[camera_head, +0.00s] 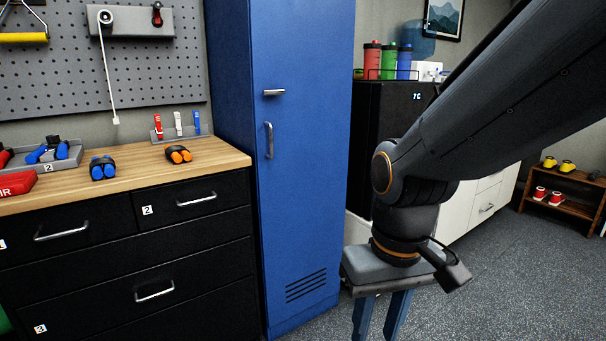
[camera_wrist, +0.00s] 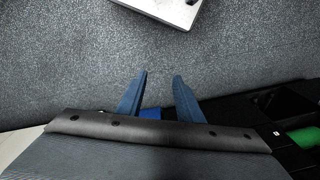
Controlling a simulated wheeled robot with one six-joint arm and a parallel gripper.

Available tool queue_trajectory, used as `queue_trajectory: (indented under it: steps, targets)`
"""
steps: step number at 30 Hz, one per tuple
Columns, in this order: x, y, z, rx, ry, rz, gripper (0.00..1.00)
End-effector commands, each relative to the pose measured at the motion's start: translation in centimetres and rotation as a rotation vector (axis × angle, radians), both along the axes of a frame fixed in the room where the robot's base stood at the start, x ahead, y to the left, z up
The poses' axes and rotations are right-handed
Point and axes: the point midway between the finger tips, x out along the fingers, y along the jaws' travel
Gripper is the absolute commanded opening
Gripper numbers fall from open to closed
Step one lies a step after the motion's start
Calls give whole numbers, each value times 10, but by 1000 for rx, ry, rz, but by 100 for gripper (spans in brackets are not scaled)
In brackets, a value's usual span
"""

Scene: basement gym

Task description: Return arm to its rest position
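My arm comes in from the upper right of the head view and bends down to my gripper (camera_head: 381,325). The gripper hangs with its two blue fingers pointing down, in front of the blue locker and the black fridge. The fingertips are cut off by the lower edge there. In the wrist view, the two blue fingers of my gripper (camera_wrist: 161,76) stand apart with nothing held between them, over the grey speckled floor (camera_wrist: 90,70).
The blue locker (camera_head: 300,130) is left of my gripper, next to a black drawer cabinet (camera_head: 120,270) with a wooden top (camera_head: 135,170). A black fridge (camera_head: 395,115) and white cabinet (camera_head: 485,200) stand behind. Floor (camera_head: 500,290) is clear at right, before a shoe rack (camera_head: 560,206).

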Motion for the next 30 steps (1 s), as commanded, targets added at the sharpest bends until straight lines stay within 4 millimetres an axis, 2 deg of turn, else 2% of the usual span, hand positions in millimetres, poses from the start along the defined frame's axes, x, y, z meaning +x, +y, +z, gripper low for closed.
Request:
queue_trajectory:
  steps: [1,3,11,21,30]
  targets:
    - [-19,0,-3,6,43,-30,33]
    - [-12,-6,9,-1,33,-42,33]
    - [-9,-28,33,-17,31,-101,33]
    - [-10,-68,69,-40,32,-204,33]
    - [-11,-83,76,-47,32,-237,33]
